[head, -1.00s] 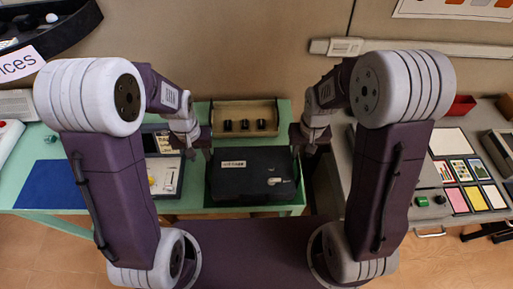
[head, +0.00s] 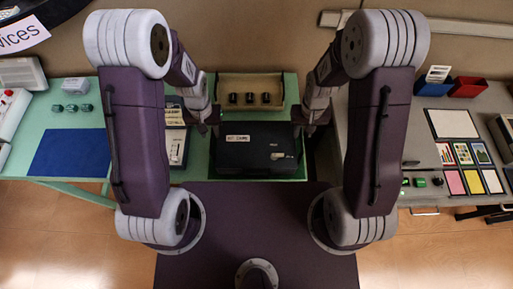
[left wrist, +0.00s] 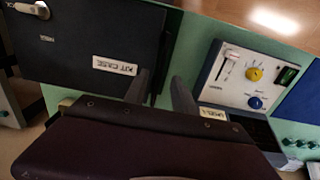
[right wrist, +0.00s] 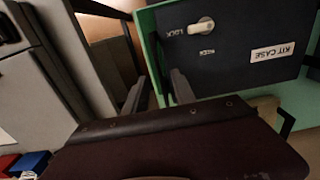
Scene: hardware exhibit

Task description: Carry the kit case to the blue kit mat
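The black kit case (head: 245,155), with a white label and a light latch, lies on the green table in front of me. Its label shows in the left wrist view (left wrist: 115,65) and right wrist view (right wrist: 272,52). My left gripper (head: 211,130) is at its left side and my right gripper (head: 302,130) at its right side. In the wrist views, the fingers of the left (left wrist: 160,92) and right (right wrist: 166,90) stand apart near the case's side edges; whether they touch it is unclear. The blue kit mat (head: 70,153) lies bare at the table's left.
A control panel (left wrist: 245,78) with knobs stands between case and mat, partly hidden by my left arm. A wooden tray (head: 250,84) with black blocks is behind the case. Green dumbbell-like pieces (head: 70,108) lie behind the mat. A grey bench (head: 420,140) stands right.

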